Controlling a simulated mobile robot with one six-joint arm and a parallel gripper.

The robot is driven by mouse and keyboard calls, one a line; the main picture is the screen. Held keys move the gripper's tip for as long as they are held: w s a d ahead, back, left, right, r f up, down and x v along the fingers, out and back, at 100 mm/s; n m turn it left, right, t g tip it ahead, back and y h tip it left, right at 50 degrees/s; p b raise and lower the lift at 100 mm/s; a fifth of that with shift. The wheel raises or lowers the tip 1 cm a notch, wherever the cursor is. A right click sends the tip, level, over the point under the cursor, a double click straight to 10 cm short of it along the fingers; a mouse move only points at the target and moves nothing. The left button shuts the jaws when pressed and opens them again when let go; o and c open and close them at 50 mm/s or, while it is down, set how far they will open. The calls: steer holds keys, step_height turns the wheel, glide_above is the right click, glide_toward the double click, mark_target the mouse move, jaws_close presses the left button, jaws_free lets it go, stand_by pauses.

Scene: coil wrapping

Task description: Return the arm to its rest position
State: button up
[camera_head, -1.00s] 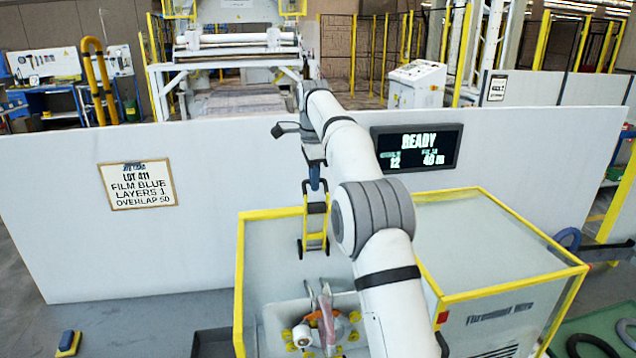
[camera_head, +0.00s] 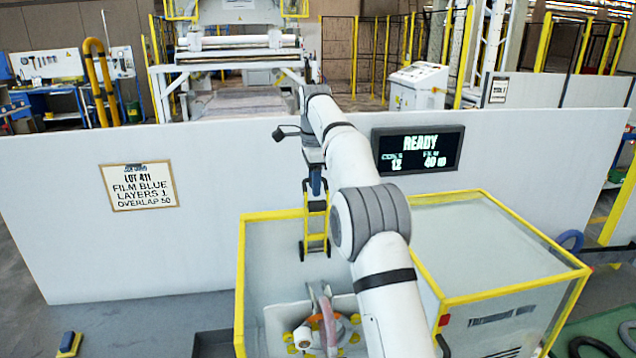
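My white and grey arm reaches up from the bottom of the picture, and its wrist bends down near the white barrier. My gripper (camera_head: 315,247) hangs below the wrist, pointing down over the machine's back edge. Its two yellow fingers with dark tips look apart, with no object clearly between them. The fingers are small, and a yellow crosspiece shows between them. The machine (camera_head: 495,245), white with yellow edges, stands below and right of the gripper. An opening in its top holds a ring (camera_head: 328,325) with orange and yellow parts, partly hidden by my arm.
A white barrier (camera_head: 230,235) crosses behind the gripper, with a lot sign (camera_head: 138,186) and a display (camera_head: 418,149) reading READY. Floor left of the machine is mostly clear.

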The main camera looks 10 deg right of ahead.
steer(key=s+d+r+n+t+b, duration=0.15)
steer(key=s+n, duration=0.25)
steer(key=s, duration=0.5)
steer(key=s+d+n+t+b, duration=0.1)
steer(key=s+d+n+b, duration=0.2)
steer(key=s+n, duration=0.35)
steer(key=s+d+f+n+b, duration=0.1)
steer(key=s+f+n, duration=0.1)
steer(key=s+f, duration=0.4)
steer(key=s+d+f+n+b, duration=0.1)
steer(key=s+f, duration=0.5)
steer(key=s, duration=0.6)
steer(key=s+d+f+n+b, duration=0.1)
steer(key=s+f+n+b, duration=0.1)
steer(key=s+f, duration=0.4)
steer(key=s+n, duration=0.1)
steer(key=s, duration=0.2)
steer(key=shift+s+f, duration=0.25)
steer(key=shift+a+t, duration=0.1)
steer(key=shift+t, duration=0.15)
steer(key=shift+c, duration=0.4)
